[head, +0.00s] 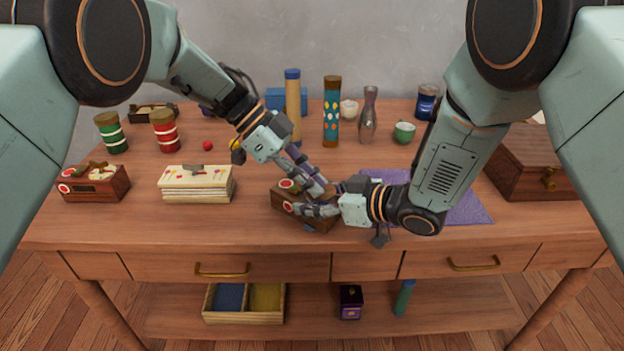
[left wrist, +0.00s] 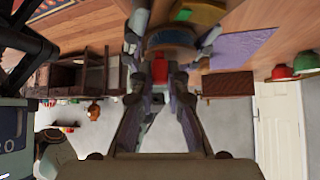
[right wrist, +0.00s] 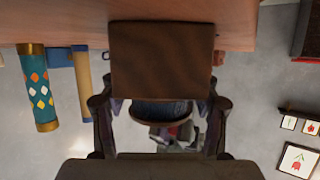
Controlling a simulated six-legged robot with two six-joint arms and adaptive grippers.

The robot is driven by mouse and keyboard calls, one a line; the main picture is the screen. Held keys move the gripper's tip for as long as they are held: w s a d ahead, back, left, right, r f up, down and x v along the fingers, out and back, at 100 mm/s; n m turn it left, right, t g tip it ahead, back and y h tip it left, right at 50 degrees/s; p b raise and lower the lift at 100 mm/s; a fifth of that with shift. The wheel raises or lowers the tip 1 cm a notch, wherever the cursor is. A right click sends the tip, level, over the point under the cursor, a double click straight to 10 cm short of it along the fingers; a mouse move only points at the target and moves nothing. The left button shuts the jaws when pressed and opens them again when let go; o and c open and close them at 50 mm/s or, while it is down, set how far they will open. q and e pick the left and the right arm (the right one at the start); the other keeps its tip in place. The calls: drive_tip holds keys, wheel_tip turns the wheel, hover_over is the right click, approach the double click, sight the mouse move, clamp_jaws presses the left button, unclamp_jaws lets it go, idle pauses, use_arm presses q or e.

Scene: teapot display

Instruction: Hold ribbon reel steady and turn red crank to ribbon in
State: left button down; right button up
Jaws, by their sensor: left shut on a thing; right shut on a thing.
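The ribbon reel, a brown wooden box (head: 312,224) with red-and-white round marks, sits near the table's front middle. My left gripper (head: 310,184) reaches down to its top from behind. In the left wrist view a small red part, likely the crank (left wrist: 160,70), shows between the fingers, which are closed on it. My right gripper (head: 318,208) comes in from the right, low across the reel, and is shut on its body. In the right wrist view the brown wooden face (right wrist: 162,60) fills the space between the fingers. The grippers hide much of the reel and crank in the head view.
A similar wooden box (head: 105,190) and a stack of cream cards (head: 197,190) stand to the left. A purple mat (head: 468,207) lies right, beside a wooden chest (head: 530,165). Tall cylinders (head: 331,115) and a vase (head: 368,118) stand behind.

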use_arm(q)
drive_tip(key=shift+w+m+g+y, duration=0.2)
drive_tip(key=shift+m+g+y, duration=0.1)
drive_tip(key=shift+m+g, duration=0.5)
drive_tip(key=shift+w+m+g+y, duration=0.15)
drive_tip(key=shift+m+g+y, duration=0.25)
drive_tip(key=shift+m, duration=0.6)
drive_tip(key=shift+r+m+g, duration=0.1)
drive_tip(key=shift+m+g, duration=0.2)
drive_tip(key=c, duration=1.3)
unclamp_jaws()
drive_tip(key=shift+a, duration=0.1)
wheel_tip(320, 180, up, 10)
